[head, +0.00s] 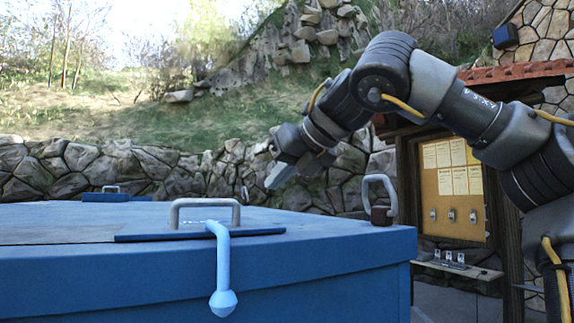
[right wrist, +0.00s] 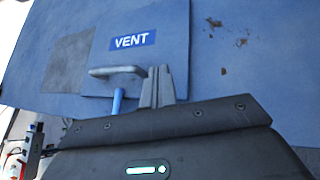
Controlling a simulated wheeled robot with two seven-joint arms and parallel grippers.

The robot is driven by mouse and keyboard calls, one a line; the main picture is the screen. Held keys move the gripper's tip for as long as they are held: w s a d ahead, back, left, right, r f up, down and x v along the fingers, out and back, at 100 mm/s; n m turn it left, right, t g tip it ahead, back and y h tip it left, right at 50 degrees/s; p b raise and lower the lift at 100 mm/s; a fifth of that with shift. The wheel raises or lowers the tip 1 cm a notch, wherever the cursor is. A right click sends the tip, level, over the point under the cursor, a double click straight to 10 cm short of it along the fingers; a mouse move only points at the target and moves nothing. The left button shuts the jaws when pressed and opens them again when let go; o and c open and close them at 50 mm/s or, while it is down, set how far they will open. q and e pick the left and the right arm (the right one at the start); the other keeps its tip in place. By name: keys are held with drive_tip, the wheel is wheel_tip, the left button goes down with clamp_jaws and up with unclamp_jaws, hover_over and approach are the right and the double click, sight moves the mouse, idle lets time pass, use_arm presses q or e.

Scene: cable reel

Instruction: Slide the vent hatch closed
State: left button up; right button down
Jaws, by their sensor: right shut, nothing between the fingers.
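The vent hatch is a flat blue plate (head: 135,237) on top of a blue box, near its front edge. In the right wrist view the hatch (right wrist: 175,70) carries a blue VENT label (right wrist: 133,41) and a grey bar handle (right wrist: 117,72). The handle (head: 205,203) stands upright in the head view. A grey square patch (right wrist: 69,62) lies left of the label; I cannot tell if it is an opening. My right gripper (head: 278,177) is shut and empty, above the box, apart from the handle. Its fingertips (right wrist: 158,72) appear just right of the handle. My left gripper is out of view.
A light blue rod with a ball end (head: 223,275) hangs over the box front (head: 310,290). A grey loop on a brown base (head: 380,198) stands at the box's right corner. Another small handle (head: 110,189) is farther back. A notice board (head: 452,195) stands behind at right.

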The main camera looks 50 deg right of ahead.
drive_tip(key=shift+s+f+x, duration=0.15)
drive_tip(key=shift+f+x, duration=0.05)
drive_tip(key=shift+x, duration=1.15)
drive_tip(key=shift+s+f+x, duration=0.15)
drive_tip(key=shift+f+x, duration=0.1)
drive_tip(key=shift+x, duration=1.1)
drive_tip(key=shift+s+f+x, duration=0.15)
drive_tip(key=shift+f+x, duration=0.05)
drive_tip(key=shift+x, duration=1.15)
drive_tip(key=shift+s+d+r, duration=0.2)
drive_tip(key=shift+d+r, duration=0.3)
drive_tip(key=shift+r, duration=0.25)
drive_tip(key=shift+s+d+r, duration=0.15)
drive_tip(key=shift+d+r, duration=0.3)
drive_tip(key=shift+r, duration=0.3)
drive_tip(key=shift+s, duration=0.1)
drive_tip(key=s+a+r, duration=0.2)
drive_tip(key=s+a, duration=0.2)
drive_tip(key=s, duration=0.7)
drive_tip(key=shift+b, duration=0.4)
drive_tip(key=shift+d+f, duration=0.1)
